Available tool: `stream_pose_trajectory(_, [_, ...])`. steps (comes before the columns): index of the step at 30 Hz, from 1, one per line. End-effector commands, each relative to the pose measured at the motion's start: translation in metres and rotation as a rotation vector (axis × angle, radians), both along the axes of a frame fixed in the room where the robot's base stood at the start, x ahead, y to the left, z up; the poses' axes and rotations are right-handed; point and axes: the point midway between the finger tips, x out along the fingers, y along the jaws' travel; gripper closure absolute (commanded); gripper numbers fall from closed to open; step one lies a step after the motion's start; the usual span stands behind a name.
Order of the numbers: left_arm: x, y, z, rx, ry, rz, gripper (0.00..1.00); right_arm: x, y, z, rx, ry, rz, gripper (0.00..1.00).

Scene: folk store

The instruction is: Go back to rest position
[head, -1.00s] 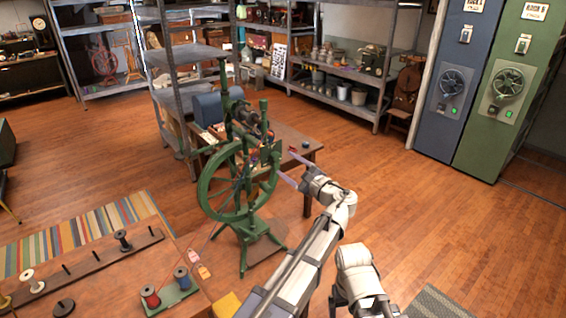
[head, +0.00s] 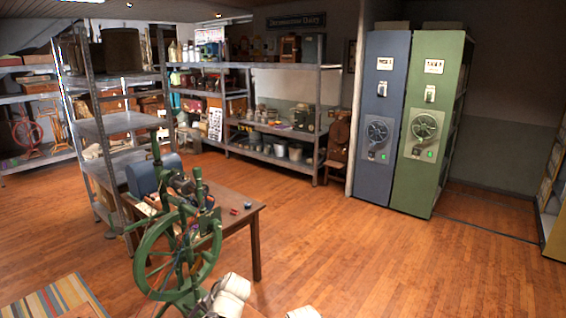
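Only small white parts of my arms show at the bottom edge of the head view, beside and right of the green spinning wheel (head: 178,255). Neither gripper can be made out, so whether they hold anything is hidden. The spinning wheel stands upright in front of a wooden table (head: 243,218). A blue rounded box (head: 150,176) and small coloured items lie on the table.
A blue cabinet (head: 377,170) and a green cabinet (head: 428,175) with handwheels stand at the right back. Metal shelves (head: 272,147) with pots line the back wall. The wooden floor (head: 400,265) is clear at the centre right. A striped rug (head: 55,302) lies lower left.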

Motion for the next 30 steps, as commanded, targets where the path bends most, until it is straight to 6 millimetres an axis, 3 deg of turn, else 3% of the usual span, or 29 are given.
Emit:
stream_pose_trajectory(1, [-0.017, -0.003, -0.008, -0.080, 0.003, 0.053, 0.27, 0.000, 0.000, 0.000, 0.000, 0.000, 0.000, 0.11])
stream_pose_trajectory(3, [-0.032, -0.011, -0.017, -0.179, 0.007, 0.118, 0.27, 0.000, 0.000, 0.000, 0.000, 0.000, 0.000, 0.11])
stream_pose_trajectory(15, [-0.090, -0.056, -0.036, -0.588, 0.053, 0.393, 0.27, 0.000, 0.000, 0.000, 0.000, 0.000, 0.000, 0.11])
stream_pose_trajectory(30, [-0.130, -0.145, -0.057, -0.474, 0.193, 0.172, 0.27, 0.000, 0.000, -0.021, 0.000, 0.000, -0.001, 0.11])
